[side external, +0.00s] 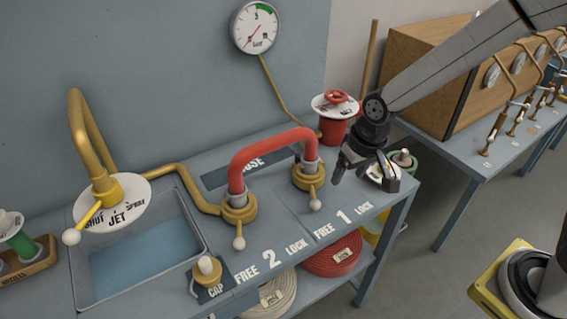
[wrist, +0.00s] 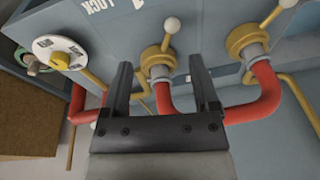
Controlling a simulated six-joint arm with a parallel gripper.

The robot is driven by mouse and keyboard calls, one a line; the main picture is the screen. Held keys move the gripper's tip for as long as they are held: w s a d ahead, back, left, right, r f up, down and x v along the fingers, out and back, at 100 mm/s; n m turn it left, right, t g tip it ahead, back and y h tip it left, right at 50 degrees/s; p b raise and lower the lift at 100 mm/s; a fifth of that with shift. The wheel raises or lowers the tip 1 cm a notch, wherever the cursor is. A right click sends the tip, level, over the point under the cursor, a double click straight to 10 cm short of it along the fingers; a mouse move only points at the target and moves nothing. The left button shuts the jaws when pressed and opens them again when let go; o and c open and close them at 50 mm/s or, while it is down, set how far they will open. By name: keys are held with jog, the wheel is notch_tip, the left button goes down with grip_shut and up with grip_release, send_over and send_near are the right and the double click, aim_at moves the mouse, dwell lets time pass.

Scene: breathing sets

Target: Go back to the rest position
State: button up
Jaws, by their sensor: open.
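My gripper (side external: 365,172) is above the right end of the grey bench, to the right of the red hose. In the wrist view my gripper (wrist: 160,85) has its two fingers apart with nothing held between them. The red hose (side external: 270,139) arches between two brass couplings, the left one (side external: 239,208) and the right one (side external: 309,176). The hose also shows in the wrist view (wrist: 262,100), beyond the fingers. In the side view the gripper looks apart from the hose and couplings, though its exact height over the bench is hard to tell.
A red pot with a valve wheel (side external: 333,130) stands behind the gripper. A round gauge (side external: 257,27) hangs on the wall. A sink (side external: 145,250) with a brass spout is at left. A wooden cabinet (side external: 420,60) stands on another bench at right. Coiled hoses (side external: 332,253) lie below.

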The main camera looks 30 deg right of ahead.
jog(key=s+d+n, duration=0.1)
jog(key=s+d, duration=0.7)
jog(key=s, duration=0.1)
jog(key=shift+d+r+h, duration=0.15)
jog(key=shift+r+h, duration=0.15)
jog(key=shift+h, duration=0.1)
